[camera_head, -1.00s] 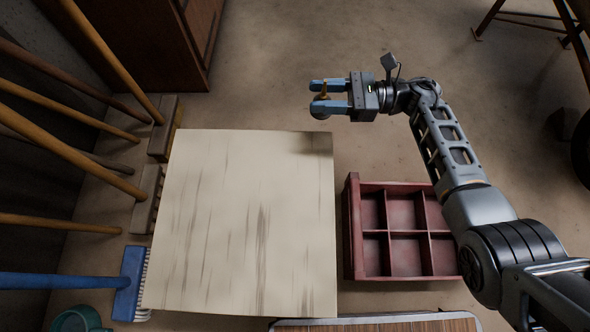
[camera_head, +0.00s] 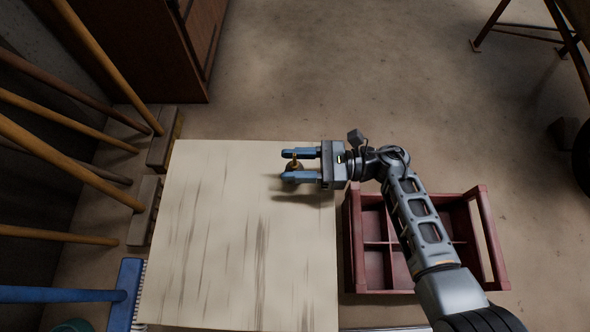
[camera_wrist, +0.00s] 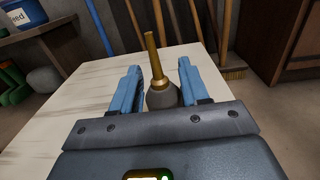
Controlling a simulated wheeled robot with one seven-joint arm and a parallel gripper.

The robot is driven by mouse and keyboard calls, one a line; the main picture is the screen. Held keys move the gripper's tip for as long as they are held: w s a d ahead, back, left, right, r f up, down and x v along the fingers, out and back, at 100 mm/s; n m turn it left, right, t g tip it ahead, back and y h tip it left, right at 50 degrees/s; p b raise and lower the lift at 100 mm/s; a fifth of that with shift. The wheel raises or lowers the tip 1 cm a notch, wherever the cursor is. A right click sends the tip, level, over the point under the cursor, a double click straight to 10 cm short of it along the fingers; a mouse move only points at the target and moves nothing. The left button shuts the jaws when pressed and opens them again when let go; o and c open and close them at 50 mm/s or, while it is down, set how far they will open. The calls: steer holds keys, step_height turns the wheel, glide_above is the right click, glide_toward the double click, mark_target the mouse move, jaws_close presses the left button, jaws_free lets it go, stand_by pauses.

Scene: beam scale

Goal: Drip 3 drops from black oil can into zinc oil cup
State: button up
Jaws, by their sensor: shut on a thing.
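My gripper (camera_head: 286,165) is shut on an oil can (camera_head: 294,166) with a dark grey body and a brass spout, held between the blue fingers. In the head view it is over the far right part of the pale tabletop (camera_head: 220,220), with a shadow below it. In the wrist view the oil can (camera_wrist: 162,98) sits between the fingers, its spout pointing up and tilted slightly left. Its base is hidden behind the gripper body. I see no zinc oil cup in either view.
A dark red compartment crate (camera_head: 374,222) stands right of the table, partly under my arm. Several brooms and brushes lean on the left, one a blue brush (camera_head: 124,295). A brown cabinet (camera_head: 130,50) stands at the back. The visible tabletop is bare.

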steer(key=shift+f+b, duration=1.1)
steer(key=shift+f, duration=0.7)
steer(key=shift+f, duration=0.1)
steer(key=shift+f, duration=0.1)
steer(key=o, duration=1.1)
steer(key=shift+c, duration=0.2)
steer(key=d+p, duration=0.1)
steer(key=d, duration=0.6)
steer(key=shift+d, duration=0.35)
steer(key=shift+d, duration=0.15)
